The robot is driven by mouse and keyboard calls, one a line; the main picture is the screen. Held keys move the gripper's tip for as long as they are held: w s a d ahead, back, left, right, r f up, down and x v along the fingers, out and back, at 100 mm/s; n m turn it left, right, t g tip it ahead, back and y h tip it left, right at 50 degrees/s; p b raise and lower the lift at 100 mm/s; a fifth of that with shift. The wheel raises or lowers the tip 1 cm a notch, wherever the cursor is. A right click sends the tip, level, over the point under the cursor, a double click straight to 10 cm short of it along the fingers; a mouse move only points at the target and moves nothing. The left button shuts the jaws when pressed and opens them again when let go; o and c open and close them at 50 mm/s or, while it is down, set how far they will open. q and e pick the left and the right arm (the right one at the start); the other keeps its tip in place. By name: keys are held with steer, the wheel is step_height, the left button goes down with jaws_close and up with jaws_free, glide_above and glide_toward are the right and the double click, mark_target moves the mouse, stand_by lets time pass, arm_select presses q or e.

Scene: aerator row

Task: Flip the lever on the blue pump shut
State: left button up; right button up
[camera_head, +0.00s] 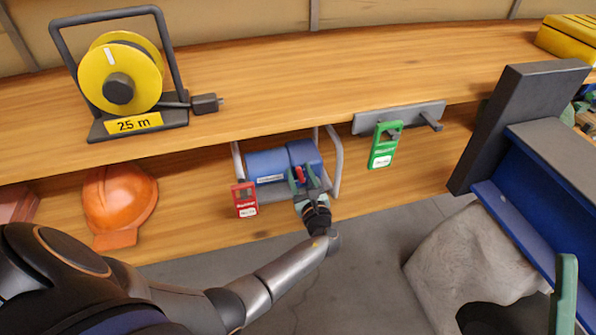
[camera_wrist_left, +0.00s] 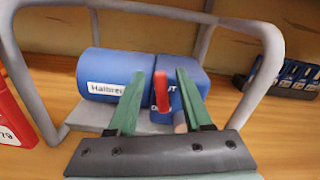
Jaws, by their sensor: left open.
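The blue pump (camera_head: 268,165) sits in a grey tube frame on the lower wooden shelf; it also shows in the left wrist view (camera_wrist_left: 112,72). Its red lever (camera_wrist_left: 161,92) stands up from the right-hand blue block, and it also shows small in the head view (camera_head: 300,174). My left gripper (camera_head: 304,180) is open at the pump's front, with one green finger on each side of the lever; in the left wrist view (camera_wrist_left: 160,95) gaps show beside the lever. Part of my right gripper (camera_head: 564,292), a green finger, shows at the lower right.
A red tag (camera_head: 244,199) hangs left of the pump and a green tag (camera_head: 384,145) hangs from a grey rail to its right. An orange helmet (camera_head: 118,200) lies further left. A yellow cable reel (camera_head: 122,75) stands on the upper shelf. A blue-grey beam (camera_head: 540,210) stands right.

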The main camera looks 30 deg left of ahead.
arm_select(q)
jaws_close()
stand_by(0.5)
